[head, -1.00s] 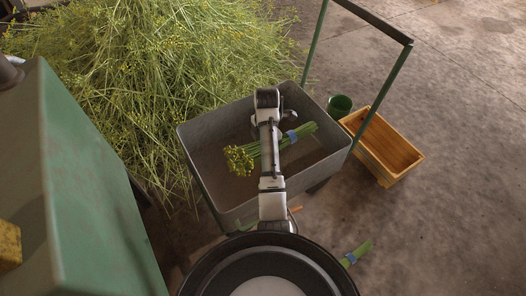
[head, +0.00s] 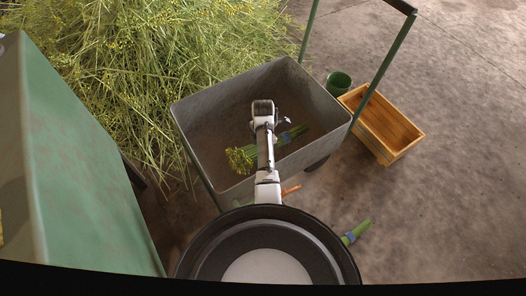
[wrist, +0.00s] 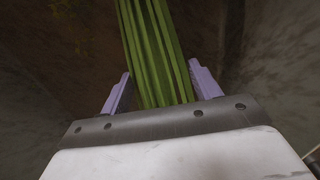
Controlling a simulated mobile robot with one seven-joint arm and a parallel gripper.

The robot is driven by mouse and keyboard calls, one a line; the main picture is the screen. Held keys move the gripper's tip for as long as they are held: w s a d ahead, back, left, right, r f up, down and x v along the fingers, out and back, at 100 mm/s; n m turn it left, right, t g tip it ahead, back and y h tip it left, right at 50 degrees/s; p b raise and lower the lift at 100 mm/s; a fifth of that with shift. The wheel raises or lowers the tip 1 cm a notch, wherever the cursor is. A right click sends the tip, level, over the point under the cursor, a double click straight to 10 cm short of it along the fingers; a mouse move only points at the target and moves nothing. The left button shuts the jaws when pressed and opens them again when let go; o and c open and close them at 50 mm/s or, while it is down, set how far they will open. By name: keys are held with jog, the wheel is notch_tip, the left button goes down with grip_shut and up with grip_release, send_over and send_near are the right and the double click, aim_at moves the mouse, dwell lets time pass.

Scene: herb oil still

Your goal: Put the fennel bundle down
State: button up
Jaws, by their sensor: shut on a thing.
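The fennel bundle (head: 240,159) is green stalks with yellowish flower heads at the left end and a blue band near the right end. My gripper (wrist: 160,88) is shut on its stalks, which run between the two purple fingers in the wrist view (wrist: 150,40). In the head view my arm covers the middle of the bundle. The bundle is inside the grey metal cart tub (head: 205,108), seemingly low over its floor. I cannot tell whether it touches the floor.
A large heap of cut fennel (head: 150,70) lies behind the tub. Another banded green bundle (head: 358,231) lies on the concrete floor. A green cabinet (head: 80,170) is at the left.

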jog(key=shift+f+b, duration=0.35)
jog(key=shift+f, duration=1.5)
jog(key=shift+f, duration=0.15)
jog(key=shift+f, duration=0.45)
jog(key=o, duration=1.1)
jog(key=shift+r, duration=0.1)
notch_tip(320, 180, up, 13)
jog(key=shift+p, duration=1.15)
